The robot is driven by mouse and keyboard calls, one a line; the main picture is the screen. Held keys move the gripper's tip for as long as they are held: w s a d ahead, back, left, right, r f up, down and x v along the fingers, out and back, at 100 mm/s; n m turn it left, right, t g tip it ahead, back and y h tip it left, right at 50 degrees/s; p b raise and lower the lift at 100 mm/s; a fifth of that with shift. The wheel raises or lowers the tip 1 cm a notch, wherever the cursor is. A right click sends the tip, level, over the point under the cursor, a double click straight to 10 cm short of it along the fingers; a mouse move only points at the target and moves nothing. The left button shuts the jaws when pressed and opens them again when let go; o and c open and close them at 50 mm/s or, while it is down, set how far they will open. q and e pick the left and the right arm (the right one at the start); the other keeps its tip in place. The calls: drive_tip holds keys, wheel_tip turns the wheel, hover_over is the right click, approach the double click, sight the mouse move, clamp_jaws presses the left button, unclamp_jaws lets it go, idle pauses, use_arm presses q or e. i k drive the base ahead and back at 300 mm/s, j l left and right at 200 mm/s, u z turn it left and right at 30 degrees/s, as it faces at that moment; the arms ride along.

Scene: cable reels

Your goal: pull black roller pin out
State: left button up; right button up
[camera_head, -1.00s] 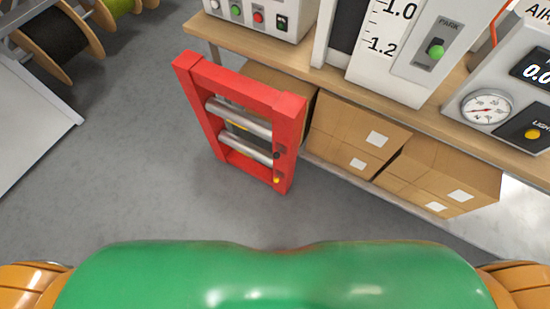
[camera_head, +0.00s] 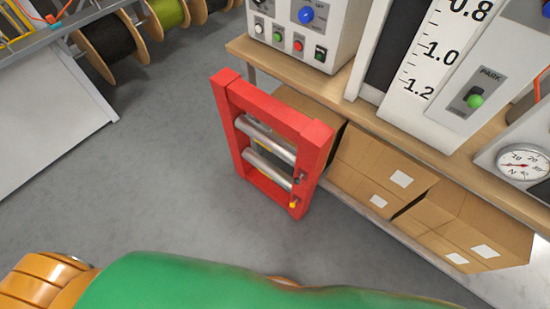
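A red frame (camera_head: 226,108) stands on the grey floor near the middle of the camera_head view, against the front of the bench. Two silver rollers (camera_head: 266,139) run across inside it, one above the other. A small black pin (camera_head: 299,179) sticks out on the frame's right post, near the roller ends. A small yellow pin (camera_head: 293,205) shows below it on the same post. Neither of my grippers is in view. Only my green and orange body parts show along the bottom edge, well apart from the frame.
A wooden bench (camera_head: 400,133) with control panels and a height scale (camera_head: 440,50) runs along the right. Cardboard boxes (camera_head: 380,165) sit under it. Cable reels (camera_head: 107,42) and a grey table panel (camera_head: 50,110) are at upper left. The floor (camera_head: 160,200) left of the frame is clear.

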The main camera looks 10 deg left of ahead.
sight(297, 180)
drive_tip(key=j, duration=0.8)
drive_tip(key=k+j, duration=0.1)
drive_tip(key=j, duration=0.65)
drive_tip(key=u, duration=0.05)
